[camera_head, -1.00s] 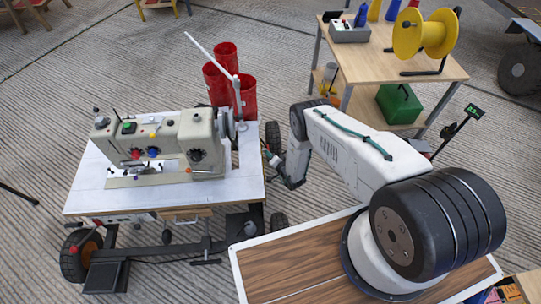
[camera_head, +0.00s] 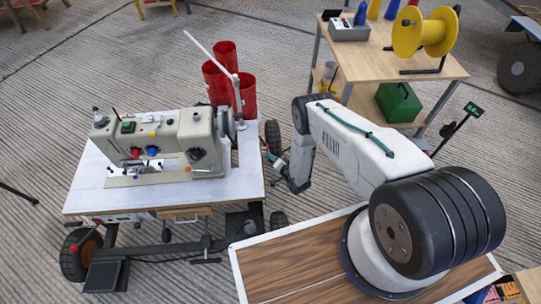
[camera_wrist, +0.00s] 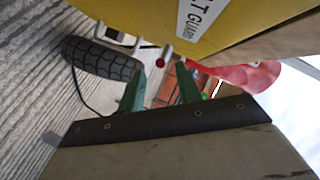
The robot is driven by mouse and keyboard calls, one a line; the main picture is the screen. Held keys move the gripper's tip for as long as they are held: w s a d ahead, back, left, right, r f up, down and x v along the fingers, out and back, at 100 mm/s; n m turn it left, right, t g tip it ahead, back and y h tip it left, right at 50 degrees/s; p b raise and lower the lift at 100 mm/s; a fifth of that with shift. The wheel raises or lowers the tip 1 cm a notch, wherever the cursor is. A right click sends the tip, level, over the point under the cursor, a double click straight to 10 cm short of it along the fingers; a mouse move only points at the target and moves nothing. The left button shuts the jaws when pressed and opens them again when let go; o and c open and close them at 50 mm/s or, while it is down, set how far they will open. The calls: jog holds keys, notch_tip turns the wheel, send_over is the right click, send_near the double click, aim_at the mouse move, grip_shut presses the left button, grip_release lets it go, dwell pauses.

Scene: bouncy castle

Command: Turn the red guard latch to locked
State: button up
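The sewing machine (camera_head: 165,145) stands on a white table (camera_head: 90,185). In the wrist view a yellow guard (camera_wrist: 150,22) with a white label reading "T GUARD" (camera_wrist: 200,20) fills the top. A smooth red lever-like piece (camera_wrist: 245,76) lies just below it at the right, likely the latch; its setting cannot be told. A small red knob (camera_wrist: 160,64) is near the guard's edge. My gripper (camera_wrist: 160,84) has its two green fingers apart, with nothing visibly held. In the head view my gripper (camera_head: 268,155) is beside the table's right edge; the guard and latch are not discernible there.
Red bins (camera_head: 222,82) stand behind the machine. A wooden table (camera_head: 375,65) with a yellow reel (camera_head: 425,35) is at the back right. A black tyre (camera_wrist: 105,58) shows in the wrist view. Open ridged floor lies left of the machine.

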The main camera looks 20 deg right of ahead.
jog(key=shift+v, duration=2.2)
